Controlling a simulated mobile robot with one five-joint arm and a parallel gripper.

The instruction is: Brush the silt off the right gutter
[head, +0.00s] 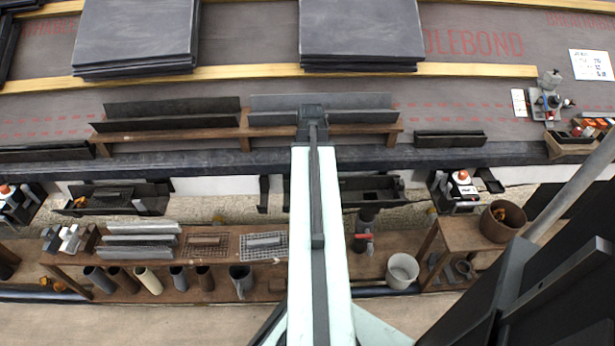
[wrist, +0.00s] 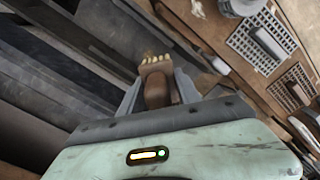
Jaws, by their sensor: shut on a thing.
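In the wrist view my gripper (wrist: 157,92) is shut on a brush (wrist: 156,84) with a brown handle and pale bristles pointing away from me. In the head view my arm reaches up the middle, and its end (head: 311,112) is over the brown rack above the eave; the brush cannot be made out there. The right gutter (head: 372,190), a short black trough, hangs below the eave just right of my arm, which hides part of it. Any silt in it is too small or dark to tell. The brush appears clear of the gutter.
A left gutter (head: 112,197) hangs below the eave. A dark eave edge (head: 230,158) runs across. A lower plank shelf holds pipe pieces, mesh grates (head: 265,246) and a white bucket (head: 402,270). Slate stacks (head: 361,32) lie on the roof.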

